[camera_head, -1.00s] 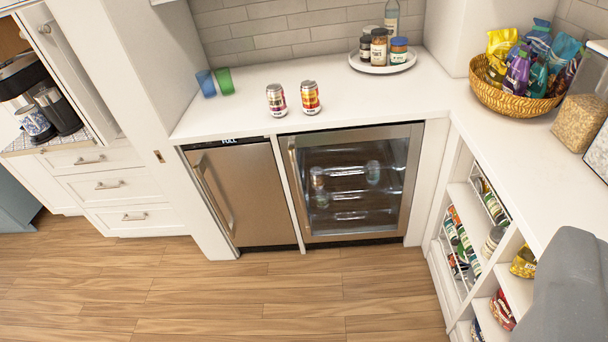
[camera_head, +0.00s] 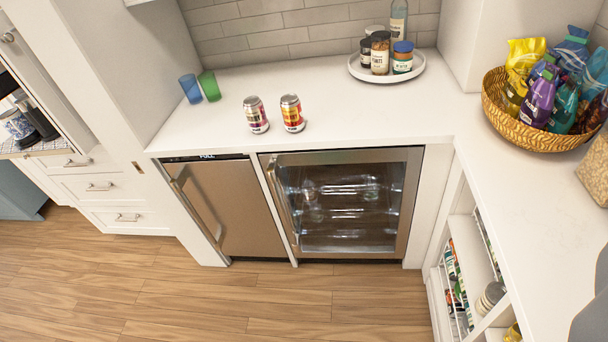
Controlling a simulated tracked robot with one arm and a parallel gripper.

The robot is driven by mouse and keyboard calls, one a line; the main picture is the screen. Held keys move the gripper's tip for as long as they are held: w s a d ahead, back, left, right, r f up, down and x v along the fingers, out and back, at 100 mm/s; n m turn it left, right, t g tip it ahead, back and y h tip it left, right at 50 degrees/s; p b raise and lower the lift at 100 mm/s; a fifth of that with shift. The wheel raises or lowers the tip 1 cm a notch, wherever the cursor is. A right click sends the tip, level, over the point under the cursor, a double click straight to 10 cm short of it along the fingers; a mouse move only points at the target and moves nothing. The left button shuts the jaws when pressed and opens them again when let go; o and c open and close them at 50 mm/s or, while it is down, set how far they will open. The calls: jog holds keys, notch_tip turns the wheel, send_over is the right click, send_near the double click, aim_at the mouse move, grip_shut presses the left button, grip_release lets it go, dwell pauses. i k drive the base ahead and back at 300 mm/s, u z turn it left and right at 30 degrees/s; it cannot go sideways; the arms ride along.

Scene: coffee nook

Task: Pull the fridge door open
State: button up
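The glass-fronted fridge (camera_head: 345,205) stands under the counter in the middle of the view. Its steel-framed door is shut, and a vertical bar handle (camera_head: 281,203) runs along its left edge. Shelves and faint contents show through the glass. A grey shape at the lower right edge may be part of my arm. My gripper's fingers are not in view.
Two cans (camera_head: 274,114) stand on the counter (camera_head: 350,112) above the fridge, with blue and green cups to the left. A round tray of jars (camera_head: 418,70) and a snack basket (camera_head: 500,117) are further right. Open shelves (camera_head: 466,275) flank the right. The wooden floor (camera_head: 230,305) in front is clear.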

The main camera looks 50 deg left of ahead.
aim_at(353, 203)
jog(key=z, duration=0.05)
jog(key=i, duration=1)
jog(key=u, duration=1.35)
